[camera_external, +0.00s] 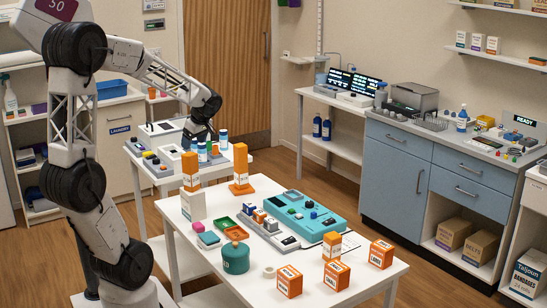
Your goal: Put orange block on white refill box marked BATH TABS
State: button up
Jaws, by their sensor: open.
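My gripper (204,138) is at the small side table at the back left, above several small bottles there. It is small and dark in this view; it appears open and holds nothing that I can make out. A white box (193,206) stands at the left of the front table, with an orange-and-white upright piece on it (190,172). Another orange-and-white piece (241,168) stands on an orange base behind. Labelled orange boxes (289,282) stand along the front right. A white box (341,245) stands near them beside an orange-topped piece (332,245). I cannot read BATH TABS on any box.
A teal device (304,216), a green round tub (235,258) and small trays (226,223) crowd the front table (200,265). The side table (150,160) holds small bottles and coloured items. A blue-fronted counter (400,165) stands at the right.

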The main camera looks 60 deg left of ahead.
jog(key=shift+v, duration=1.45)
jog(key=shift+d, duration=0.1)
jog(key=s+d+m+t+h, duration=0.1)
jog(key=s+d+m, duration=0.3)
jog(key=d+m, duration=0.3)
jog(key=s+d+f+m+t+h, duration=0.1)
jog(key=s+d+m, duration=0.3)
jog(key=d+m, duration=0.4)
jog(key=s+d+f+m+t+h, duration=0.1)
jog(key=s+d+m, duration=0.3)
jog(key=d, duration=1.1)
jog(key=m+t+h, duration=0.1)
jog(key=m, duration=0.2)
jog(key=shift+m, duration=0.3)
